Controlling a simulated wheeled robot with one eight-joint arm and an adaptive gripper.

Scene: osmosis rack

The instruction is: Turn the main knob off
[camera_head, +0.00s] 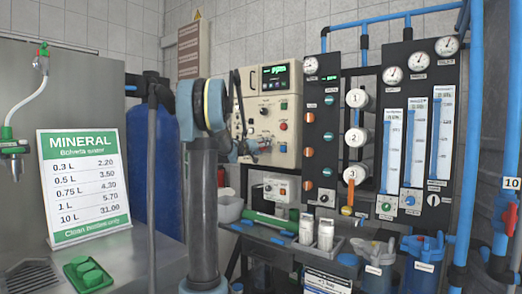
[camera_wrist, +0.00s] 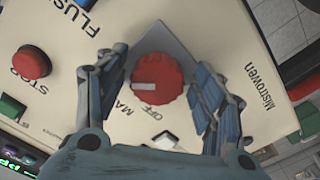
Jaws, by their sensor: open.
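The main knob (camera_wrist: 158,79) is a round red dial with a white pointer bar toward the left in the wrist view. Lettering beginning "MA" and the word "OFF" are printed beside it on the cream panel (camera_wrist: 228,25). My gripper (camera_wrist: 157,77) is open, with one blue-padded finger on each side of the knob. I cannot tell whether the fingers touch it. In the head view my gripper (camera_head: 246,150) is at the lower part of the cream control box (camera_head: 249,103), where my arm and gripper largely hide the knob.
In the wrist view a red STOP button (camera_wrist: 31,62) and a green button (camera_wrist: 12,106) are on the left. In the head view a dark panel with gauges (camera_head: 394,75) and white numbered knobs (camera_head: 357,98) stands to the right. White bottles (camera_head: 325,235) stand below.

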